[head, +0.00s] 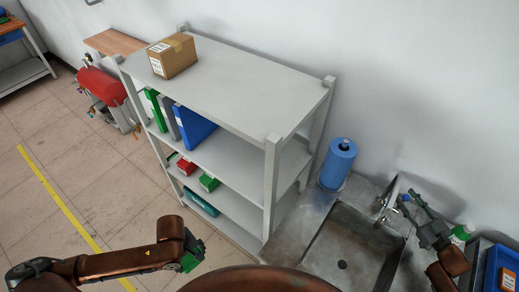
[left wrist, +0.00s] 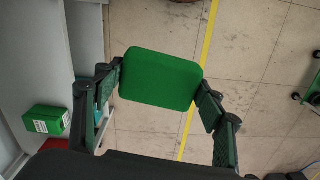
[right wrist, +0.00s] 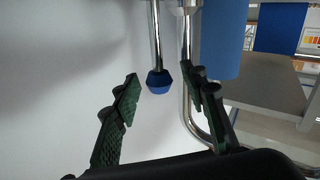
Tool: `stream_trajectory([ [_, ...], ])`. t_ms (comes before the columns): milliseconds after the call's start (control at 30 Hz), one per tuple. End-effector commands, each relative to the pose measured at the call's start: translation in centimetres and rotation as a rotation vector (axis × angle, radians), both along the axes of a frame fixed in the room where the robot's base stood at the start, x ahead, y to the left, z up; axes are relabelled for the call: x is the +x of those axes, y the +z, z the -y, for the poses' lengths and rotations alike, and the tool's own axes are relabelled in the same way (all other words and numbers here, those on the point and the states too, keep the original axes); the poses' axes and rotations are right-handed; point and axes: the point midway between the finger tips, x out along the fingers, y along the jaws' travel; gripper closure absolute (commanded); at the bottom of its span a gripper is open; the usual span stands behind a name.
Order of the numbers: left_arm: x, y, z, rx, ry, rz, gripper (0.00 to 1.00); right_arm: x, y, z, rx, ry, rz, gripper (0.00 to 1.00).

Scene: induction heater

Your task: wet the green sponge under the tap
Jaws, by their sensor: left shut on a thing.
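The green sponge (left wrist: 160,78) is held between the fingers of my left gripper (head: 192,256), beside the shelf and away from the sink. In the head view only a little of the sponge shows past the wrist. The tap (head: 391,194) stands at the back of the metal sink (head: 335,254). My right gripper (head: 422,208) is just right of the tap. In the right wrist view its fingers (right wrist: 160,76) are open and apart, with a metal rod ending in a blue tip (right wrist: 158,82) between them. I cannot tell whether they touch it.
A grey shelf (head: 240,85) with a cardboard box (head: 172,56) and binders stands between my left gripper and the sink.

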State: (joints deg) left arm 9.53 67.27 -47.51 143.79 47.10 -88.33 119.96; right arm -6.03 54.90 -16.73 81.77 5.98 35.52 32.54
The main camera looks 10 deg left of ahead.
Motion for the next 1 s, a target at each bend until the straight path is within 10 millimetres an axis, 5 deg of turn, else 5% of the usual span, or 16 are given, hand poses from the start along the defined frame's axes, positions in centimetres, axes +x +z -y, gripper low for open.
stream_trajectory([
  [367, -0.02, 0.07, -0.04, -0.001, 0.002, 0.001, 0.55, 0.69, -0.03, -0.42, 0.0, 0.002, 0.0, 0.6],
  [1000, -0.01, 0.08, -0.02, -0.001, 0.001, 0.001, 0.55, 0.65, 0.03, -0.35, -0.001, 0.001, 0.001, 1.0],
])
